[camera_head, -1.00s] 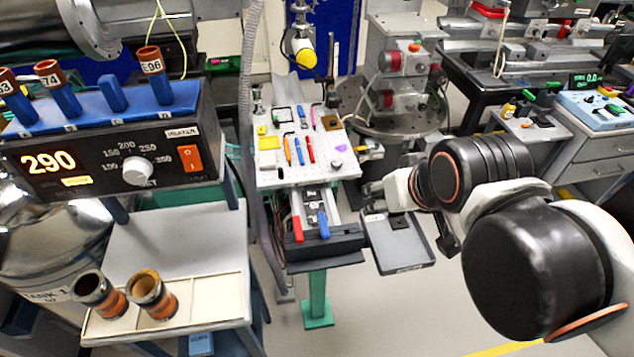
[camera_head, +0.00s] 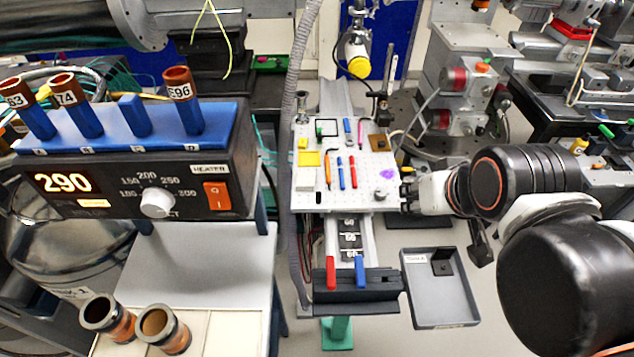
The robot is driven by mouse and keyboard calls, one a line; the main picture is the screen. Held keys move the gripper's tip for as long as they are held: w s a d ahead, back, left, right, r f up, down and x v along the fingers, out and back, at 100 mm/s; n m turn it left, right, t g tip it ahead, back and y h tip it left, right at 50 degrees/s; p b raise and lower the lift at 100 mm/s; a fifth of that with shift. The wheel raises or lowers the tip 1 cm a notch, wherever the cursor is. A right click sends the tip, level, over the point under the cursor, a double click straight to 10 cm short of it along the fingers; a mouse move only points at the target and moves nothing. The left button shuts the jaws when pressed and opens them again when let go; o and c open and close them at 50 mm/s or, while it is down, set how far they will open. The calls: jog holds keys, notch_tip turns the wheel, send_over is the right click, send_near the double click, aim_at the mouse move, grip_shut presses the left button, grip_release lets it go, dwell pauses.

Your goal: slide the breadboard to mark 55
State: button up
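The white breadboard (camera_head: 310,201) sits on a rail in the middle of the head view, with several small tools and blocks on it. The rail's scale (camera_head: 349,240) shows in front of the breadboard's near edge; its numbers are too small to read surely. A red lever (camera_head: 331,272) and a blue lever (camera_head: 360,271) stand at the rail's near end. My gripper (camera_head: 408,190) is at the breadboard's right side, near its front right corner. Its fingers are small and partly hidden, so I cannot tell whether they touch the board or are open.
A grey tray (camera_head: 440,309) with a dark block lies right of the rail's end. A heater box (camera_head: 130,180) reading 290 stands at left above a pale bench (camera_head: 205,265). A grey hose (camera_head: 299,100) hangs along the breadboard's left side.

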jog(key=w, duration=0.1)
jog(key=n+g+p, duration=0.2)
jog(key=g+p, duration=0.1)
jog(key=p, duration=0.5)
send_over(319, 193)
jog(key=s, duration=0.5)
notch_tip(319, 193, down, 10)
jog(key=shift+y, duration=0.3)
jog(key=b+x, duration=0.2)
jog(key=x, duration=0.2)
jog(key=b+x, duration=0.3)
jog(key=x, duration=0.1)
jog(key=b+x, duration=0.3)
jog(key=x, duration=0.2)
jog(key=shift+w+d+r, duration=0.1)
jog(key=shift+w+d, duration=0.1)
jog(key=shift+d, duration=0.1)
jog(key=shift+c, duration=0.3)
